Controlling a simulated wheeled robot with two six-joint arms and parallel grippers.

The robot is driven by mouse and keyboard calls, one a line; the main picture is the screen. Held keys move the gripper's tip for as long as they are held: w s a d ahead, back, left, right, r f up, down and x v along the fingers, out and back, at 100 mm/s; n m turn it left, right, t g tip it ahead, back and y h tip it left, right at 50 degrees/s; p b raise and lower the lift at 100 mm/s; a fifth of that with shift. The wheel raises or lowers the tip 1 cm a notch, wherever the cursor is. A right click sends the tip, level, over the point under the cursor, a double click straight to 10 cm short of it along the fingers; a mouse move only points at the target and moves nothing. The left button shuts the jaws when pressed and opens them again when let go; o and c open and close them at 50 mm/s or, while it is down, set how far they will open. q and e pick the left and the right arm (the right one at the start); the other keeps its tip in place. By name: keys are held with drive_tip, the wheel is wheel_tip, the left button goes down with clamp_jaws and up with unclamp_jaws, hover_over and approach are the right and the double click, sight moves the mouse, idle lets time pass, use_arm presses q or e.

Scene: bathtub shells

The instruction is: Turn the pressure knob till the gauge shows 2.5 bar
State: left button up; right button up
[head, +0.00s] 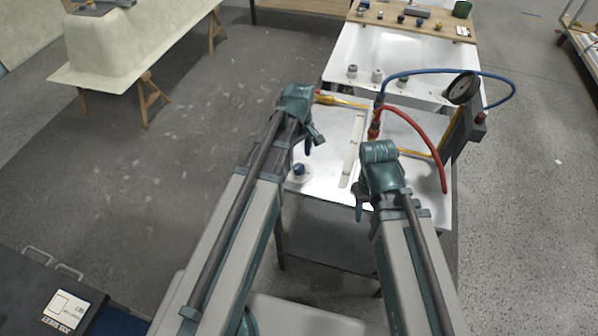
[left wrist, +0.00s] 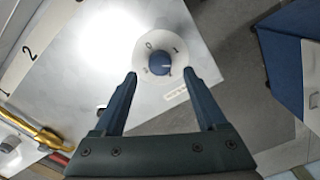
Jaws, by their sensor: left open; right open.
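The blue knob (left wrist: 160,63) sits on a round white dial plate with printed marks; a white pointer line shows on it. It also appears in the head view (head: 299,169) near the left edge of the white bench. My left gripper (left wrist: 160,74) is open, its fingertips on either side of the knob in the picture; I cannot tell whether they touch it. It also shows in the head view (head: 313,144). The gauge (head: 463,88) is black-rimmed at the bench's right side; its reading is too small to tell. My right gripper (head: 361,205) hangs over the bench's front edge.
A red hose (head: 425,136) and a blue hose (head: 440,71) arch over the bench's right side. A numbered white strip (head: 352,150) lies mid-bench. A white tub shell (head: 400,60) stands behind. Open floor lies to the left.

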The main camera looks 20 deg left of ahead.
sight(299, 166)
use_arm(q)
wheel_tip(299, 166, down, 5)
drive_tip(key=b, duration=0.3)
drive_tip(key=shift+r, duration=0.2)
clamp_jaws()
